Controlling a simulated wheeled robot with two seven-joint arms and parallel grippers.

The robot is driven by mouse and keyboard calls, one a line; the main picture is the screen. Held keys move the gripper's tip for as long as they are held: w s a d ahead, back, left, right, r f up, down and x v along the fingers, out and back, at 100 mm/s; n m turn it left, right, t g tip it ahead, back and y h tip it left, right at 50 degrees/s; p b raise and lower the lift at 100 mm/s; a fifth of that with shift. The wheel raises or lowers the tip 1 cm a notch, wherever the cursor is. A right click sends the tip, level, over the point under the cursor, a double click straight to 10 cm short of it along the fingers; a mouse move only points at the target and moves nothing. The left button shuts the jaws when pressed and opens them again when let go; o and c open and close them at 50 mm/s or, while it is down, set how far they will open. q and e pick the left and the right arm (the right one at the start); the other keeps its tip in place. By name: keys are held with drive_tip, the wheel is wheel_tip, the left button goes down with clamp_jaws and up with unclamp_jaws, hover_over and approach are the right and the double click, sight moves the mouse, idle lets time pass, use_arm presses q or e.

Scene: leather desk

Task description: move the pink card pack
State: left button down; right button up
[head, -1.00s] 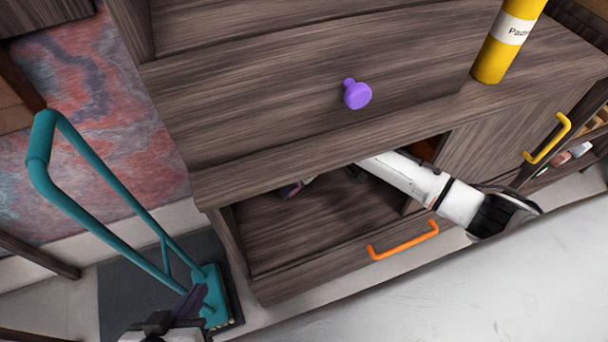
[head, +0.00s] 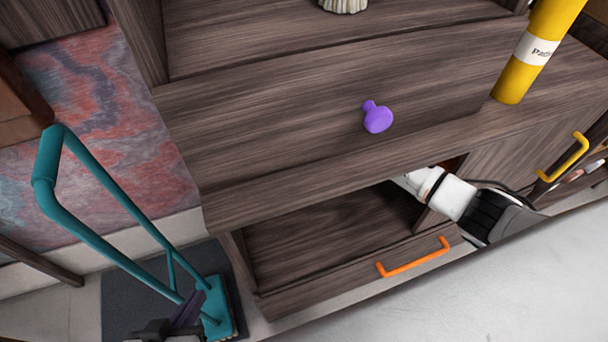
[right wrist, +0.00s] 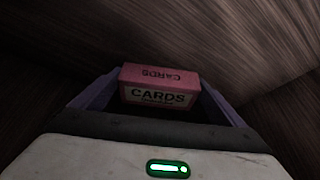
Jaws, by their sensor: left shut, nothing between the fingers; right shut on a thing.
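The pink card pack (right wrist: 160,86), marked "CARDS", shows in the right wrist view between the purple fingers of my right gripper (right wrist: 158,78), which is shut on it. Dark wood surfaces surround it there. In the head view, my right arm reaches into the dark wood cabinet under its top, at the right of the open space (head: 330,235); the right gripper and the pack are hidden there. My left gripper (head: 188,312) is at the bottom left of the head view, shut and empty, in front of the foot of a teal frame.
The cabinet has a purple knob (head: 377,117), an orange handle (head: 414,258) and a yellow handle (head: 564,158). A yellow cylinder (head: 520,78) stands on its ledge at the upper right. The teal frame (head: 120,205) stands at the left. A pale surface (head: 480,300) fills the lower right.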

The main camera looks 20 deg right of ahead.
drive_tip(key=shift+w, duration=0.7)
drive_tip(key=o, duration=0.9)
drive_tip(key=shift+d, duration=0.1)
